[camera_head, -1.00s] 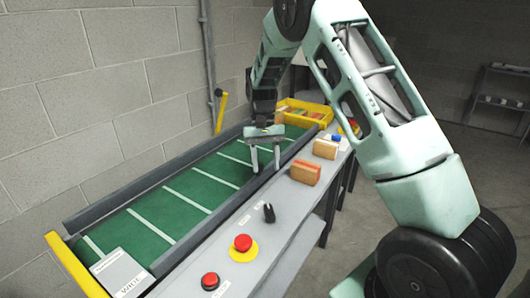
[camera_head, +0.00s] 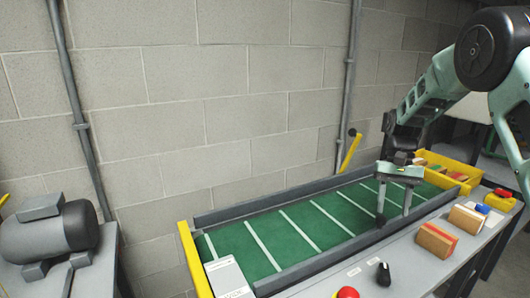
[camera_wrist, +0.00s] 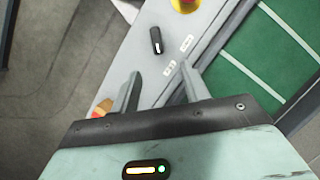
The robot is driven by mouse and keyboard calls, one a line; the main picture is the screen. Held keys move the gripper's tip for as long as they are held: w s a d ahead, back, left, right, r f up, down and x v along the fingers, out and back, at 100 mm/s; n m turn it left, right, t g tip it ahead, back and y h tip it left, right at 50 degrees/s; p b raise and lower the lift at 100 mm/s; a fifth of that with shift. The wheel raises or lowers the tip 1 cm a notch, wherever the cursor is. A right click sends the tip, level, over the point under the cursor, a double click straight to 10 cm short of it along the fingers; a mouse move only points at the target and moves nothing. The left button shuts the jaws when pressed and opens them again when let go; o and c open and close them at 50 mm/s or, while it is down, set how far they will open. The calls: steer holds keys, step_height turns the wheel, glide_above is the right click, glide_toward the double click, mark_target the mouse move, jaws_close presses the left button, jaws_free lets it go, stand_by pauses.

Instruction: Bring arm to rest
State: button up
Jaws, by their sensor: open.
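My gripper (camera_head: 393,205) hangs from my arm over the near edge of the green conveyor belt, fingers pointing down. Its two fingers are apart with nothing between them. In the wrist view my gripper (camera_wrist: 158,92) shows the same open fingers above the grey ledge, with a black knob (camera_wrist: 155,40) beyond them. The conveyor belt (camera_head: 262,240) has white cross lines and grey side rails. My arm is still bent out over the belt.
On the ledge stand a black knob (camera_head: 383,274), a red button (camera_head: 347,293) and wooden blocks (camera_head: 436,240). A yellow crate (camera_head: 447,171) with blocks stands at the belt's far end. A grey motor (camera_head: 48,237) sits at left. A yellow lever (camera_head: 350,151) is by the wall.

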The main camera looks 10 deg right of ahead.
steer(key=s+a+r+n+t, duration=0.1)
steer(key=s+a+n, duration=0.15)
steer(key=a, duration=0.35)
steer(key=s+a+r+n, duration=0.1)
steer(key=s+a+r, duration=0.1)
steer(key=s+a, duration=0.35)
steer(key=s+a+r+n+t, duration=0.1)
steer(key=s+a+n, duration=0.1)
steer(key=a, duration=0.5)
steer(key=s+a+n+t, duration=0.1)
steer(key=s+a+n, duration=0.2)
steer(key=s, duration=0.7)
steer(key=s+a+n+t+h, duration=0.1)
steer(key=s+a+n, duration=0.3)
steer(key=s, duration=0.6)
steer(key=shift+s+a+f, duration=0.2)
steer(key=shift+a+f, duration=0.05)
steer(key=shift+a, duration=0.15)
